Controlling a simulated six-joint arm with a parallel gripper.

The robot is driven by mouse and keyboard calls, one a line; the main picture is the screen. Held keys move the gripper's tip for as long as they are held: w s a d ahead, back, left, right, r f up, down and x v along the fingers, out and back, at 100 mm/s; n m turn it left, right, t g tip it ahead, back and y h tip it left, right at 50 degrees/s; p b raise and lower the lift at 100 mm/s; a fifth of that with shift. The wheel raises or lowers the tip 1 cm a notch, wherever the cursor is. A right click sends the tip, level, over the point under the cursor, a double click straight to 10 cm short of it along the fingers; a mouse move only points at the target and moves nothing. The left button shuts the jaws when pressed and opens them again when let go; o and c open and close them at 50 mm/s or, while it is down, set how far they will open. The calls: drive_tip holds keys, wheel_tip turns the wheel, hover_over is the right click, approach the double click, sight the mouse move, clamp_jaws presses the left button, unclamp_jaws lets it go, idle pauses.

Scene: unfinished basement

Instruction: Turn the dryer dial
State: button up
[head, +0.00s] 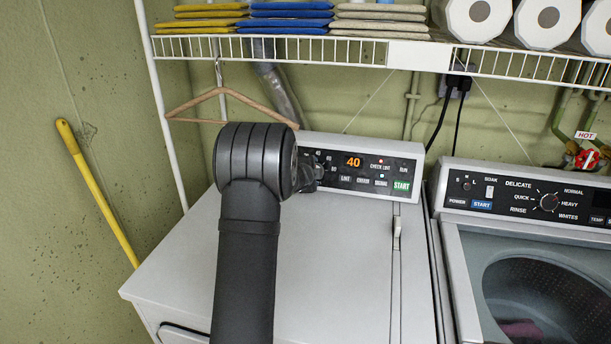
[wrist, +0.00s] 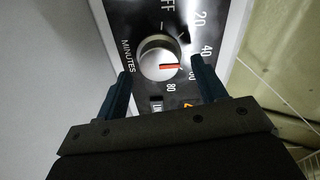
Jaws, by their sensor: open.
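The dryer dial (wrist: 159,58) is a silver round knob with a red pointer, on a black panel marked OFF, 20, 40, 80 and MINUTES. In the wrist view its pointer is toward the right, near a partly hidden mark between 40 and 80. My gripper (wrist: 163,84) is open, with one dark finger on each side of the dial's lower part. I cannot tell whether either finger touches it. In the head view my arm hides the dial and most of the gripper. The dryer's control panel (head: 346,184) shows an orange 40 on its display.
The dryer's white top (head: 325,270) is clear around my arm. A washer (head: 540,230) with an open drum stands to the right. A wire shelf (head: 330,48) with folded cloths and paper rolls hangs above. A wooden hanger (head: 190,105) hangs behind my arm.

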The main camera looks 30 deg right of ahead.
drive_tip(key=v, duration=1.6)
drive_tip(key=shift+a+r, duration=0.1)
drive_tip(key=x, duration=1.7)
drive_tip(key=shift+w+n, duration=0.1)
drive_tip(key=shift+n, duration=1)
drive_tip(key=n, duration=0.3)
drive_tip(key=shift+n, duration=0.4)
drive_tip(key=n, duration=0.5)
drive_tip(key=shift+n+t, duration=0.3)
drive_tip(key=shift+t, duration=0.1)
idle(0.7)
